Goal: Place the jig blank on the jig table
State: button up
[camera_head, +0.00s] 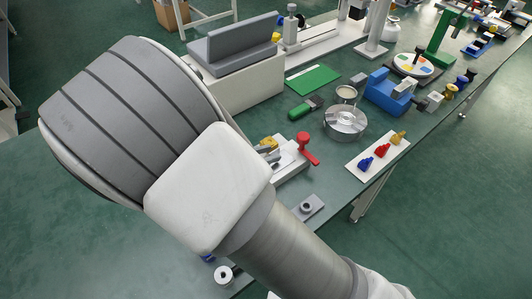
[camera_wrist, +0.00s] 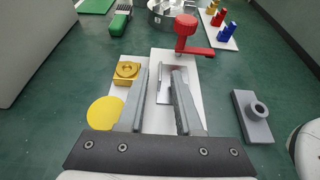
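The jig table appears to be the white plate (camera_wrist: 162,122) with a red-handled clamp (camera_wrist: 185,28); the clamp's red handle also shows in the head view (camera_head: 306,143). A metal piece (camera_wrist: 166,88) lies on the plate. A gold block with a round recess (camera_wrist: 127,72) is at the plate's left side. A flat grey block with a round boss (camera_wrist: 252,115) lies apart on the green bench to the right. I cannot tell for certain which block is the jig blank.
A yellow disc (camera_wrist: 105,112) lies left of the plate. A green-handled brush (camera_head: 304,108), a round metal dish (camera_head: 345,122) and a tray of coloured pieces (camera_head: 378,152) are beyond the clamp. A large grey-topped box (camera_head: 232,85) stands left. Bare bench surrounds the grey block.

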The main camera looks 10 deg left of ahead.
jog(key=shift+r, duration=0.3)
jog(key=p+v, duration=0.2)
jog(key=v, duration=1)
jog(key=shift+r+p, duration=0.35)
jog(key=shift+r, duration=0.05)
jog(key=w+d+r+m+g+y, duration=0.1)
jog(key=d+r+m+g, duration=0.4)
jog(key=d, duration=0.4)
jog(key=w+d+r+m+g+y, duration=0.1)
jog(key=w+d+r+m+g, duration=0.15)
jog(key=d+m, duration=0.5)
jog(key=s+d+r+m+t+y, duration=0.1)
jog(key=s+d+r+m+y, duration=0.2)
jog(key=d+m, duration=0.4)
jog(key=s+d+r+m+t+y, duration=0.1)
jog(key=s+d+r+m+y, duration=0.2)
jog(key=s+d+r+m, duration=0.2)
jog(key=shift+s+d+r+m+t+y, duration=0.4)
jog(key=shift+d+r+m, duration=0.6)
jog(key=shift+m, duration=0.75)
